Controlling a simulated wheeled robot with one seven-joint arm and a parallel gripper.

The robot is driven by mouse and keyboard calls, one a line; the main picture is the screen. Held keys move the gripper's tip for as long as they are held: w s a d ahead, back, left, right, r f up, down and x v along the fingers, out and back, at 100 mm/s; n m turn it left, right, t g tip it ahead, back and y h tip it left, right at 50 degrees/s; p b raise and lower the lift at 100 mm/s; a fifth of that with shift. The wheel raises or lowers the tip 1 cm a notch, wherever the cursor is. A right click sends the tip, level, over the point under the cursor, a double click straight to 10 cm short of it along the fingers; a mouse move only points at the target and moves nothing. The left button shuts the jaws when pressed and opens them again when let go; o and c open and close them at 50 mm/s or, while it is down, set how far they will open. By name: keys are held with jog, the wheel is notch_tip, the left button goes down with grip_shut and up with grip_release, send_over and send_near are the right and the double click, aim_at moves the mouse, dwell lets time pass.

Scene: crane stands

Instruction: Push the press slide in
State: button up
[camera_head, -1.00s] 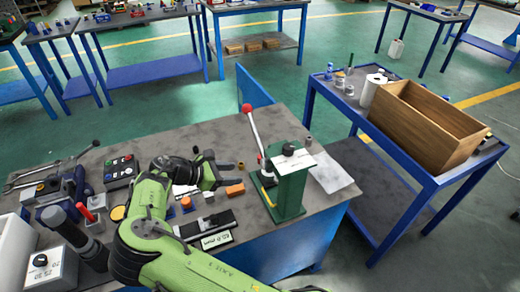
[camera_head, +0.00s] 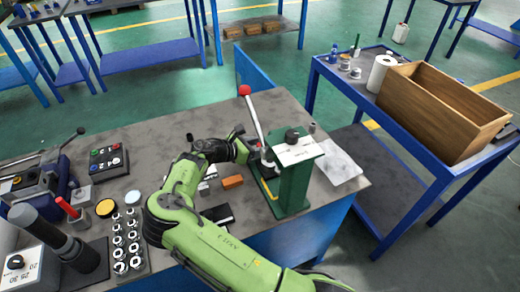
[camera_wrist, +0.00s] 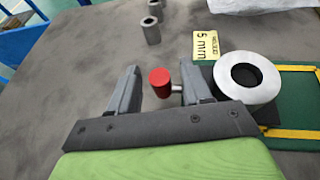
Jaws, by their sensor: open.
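The press is a green stand (camera_head: 292,188) with a white-topped head and a long lever (camera_head: 254,116) ending in a red ball knob (camera_head: 244,90). My gripper (camera_head: 252,145) is at the left side of the press, low beside the lever's foot. In the wrist view my gripper (camera_wrist: 160,72) is open. A small red knob (camera_wrist: 160,80) on a short metal rod (camera_wrist: 177,88) shows between its fingers, nearer the right one. I cannot tell whether they touch. A round metal ring (camera_wrist: 228,93) sits right of the fingers on the green, yellow-edged base (camera_wrist: 290,108). The slide itself is mostly hidden.
A yellow 5 mm tag (camera_wrist: 206,44) and small metal cylinders (camera_wrist: 151,32) lie beyond the fingers. An orange block (camera_head: 232,182) lies left of the press. A socket rack (camera_head: 123,240) and a button box (camera_head: 108,162) are further left. A blue cart with a wooden box (camera_head: 440,115) stands right.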

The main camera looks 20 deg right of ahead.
jog(key=shift+w+d+f, duration=0.1)
jog(key=shift+d+f, duration=0.05)
jog(key=shift+d, duration=0.2)
jog(key=shift+c, duration=0.2)
grip_shut()
